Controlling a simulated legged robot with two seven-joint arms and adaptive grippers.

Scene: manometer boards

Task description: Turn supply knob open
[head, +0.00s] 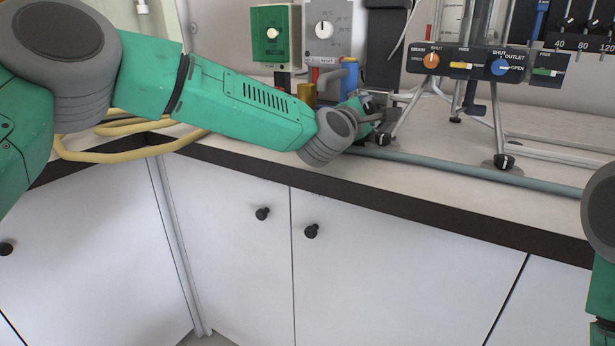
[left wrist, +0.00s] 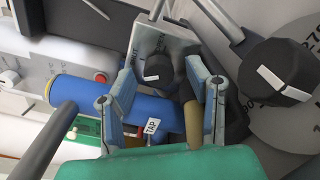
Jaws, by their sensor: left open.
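My left gripper (head: 372,118) is low over the bench beside the blue cylinder, seen side-on in the head view. In the left wrist view my left gripper (left wrist: 164,74) has its two blue-grey fingers apart with nothing held. A small black knob (left wrist: 158,68) on a lettered metal plate (left wrist: 160,42) shows between and beyond the fingertips; contact cannot be told. Its lettering is too small to read fully, so I cannot tell whether it is the supply knob. A panel with an orange knob (head: 431,60) and a blue knob (head: 500,67), marked SHUT and OPEN, stands right of the gripper. My right gripper is out of view.
A blue cylinder (left wrist: 112,102) tagged TAP lies close to the left finger. A large black knob (left wrist: 278,72) on a grey dial is at the right. Stand legs (head: 499,130) and a grey-green tube (head: 450,168) cross the bench. Yellow hose (head: 125,152) lies left.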

